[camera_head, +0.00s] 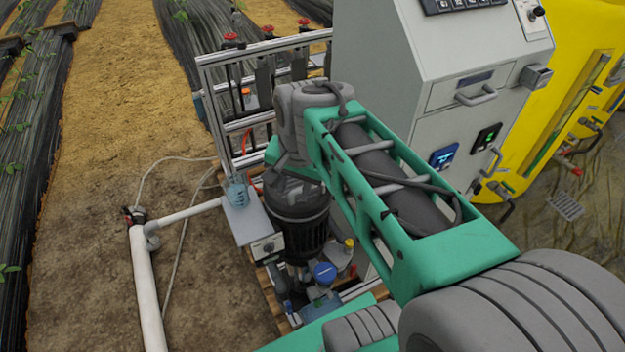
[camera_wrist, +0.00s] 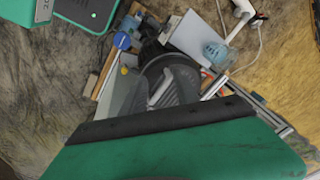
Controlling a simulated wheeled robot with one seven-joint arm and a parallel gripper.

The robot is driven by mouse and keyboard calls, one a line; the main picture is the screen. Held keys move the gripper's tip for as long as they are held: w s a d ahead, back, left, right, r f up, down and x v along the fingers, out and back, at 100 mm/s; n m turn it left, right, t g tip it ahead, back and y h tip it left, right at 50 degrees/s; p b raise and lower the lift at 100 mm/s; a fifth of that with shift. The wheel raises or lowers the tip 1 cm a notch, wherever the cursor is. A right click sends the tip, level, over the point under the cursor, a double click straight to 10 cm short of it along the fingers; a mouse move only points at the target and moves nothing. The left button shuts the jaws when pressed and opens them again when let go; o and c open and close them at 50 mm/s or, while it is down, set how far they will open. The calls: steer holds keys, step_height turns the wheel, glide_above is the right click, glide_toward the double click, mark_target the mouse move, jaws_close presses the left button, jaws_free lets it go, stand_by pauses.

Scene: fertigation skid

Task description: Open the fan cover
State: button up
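A dark, round, ribbed motor housing with a domed top (camera_head: 298,200) stands upright on the skid in the head view. The fan cover appears to be its round top, which shows as a grey-black disc with radial ribs (camera_wrist: 183,80) in the wrist view. I cannot tell whether it is open, as its near side is hidden. My gripper's green body fills the bottom of the wrist view, close above the disc. A pale bar lies across the disc there; I cannot tell if it is a finger or a handle. My fingertips are not clearly visible, and my arm hides part of the housing.
A metal pipe frame with red valve handles (camera_head: 230,37) stands behind the motor. A grey control cabinet (camera_head: 375,60) and a yellow tank (camera_head: 575,70) stand to the right. A blue-capped part (camera_head: 325,273) is low beside the motor. A white pipe (camera_head: 146,285) and open soil lie left.

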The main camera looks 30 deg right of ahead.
steer(key=w+d+m, duration=0.4)
steer(key=d+m, duration=0.3)
steer(key=m, duration=0.2)
steer(key=shift+g, duration=0.3)
steer(key=f, duration=0.2)
steer(key=w+f, duration=0.1)
steer(key=f, duration=0.2)
steer(key=w+f, duration=0.1)
steer(key=f, duration=0.1)
steer(key=shift+a+f+b, duration=0.3)
steer(key=shift+f+b, duration=0.05)
steer(key=shift+b, duration=0.05)
jaws_close()
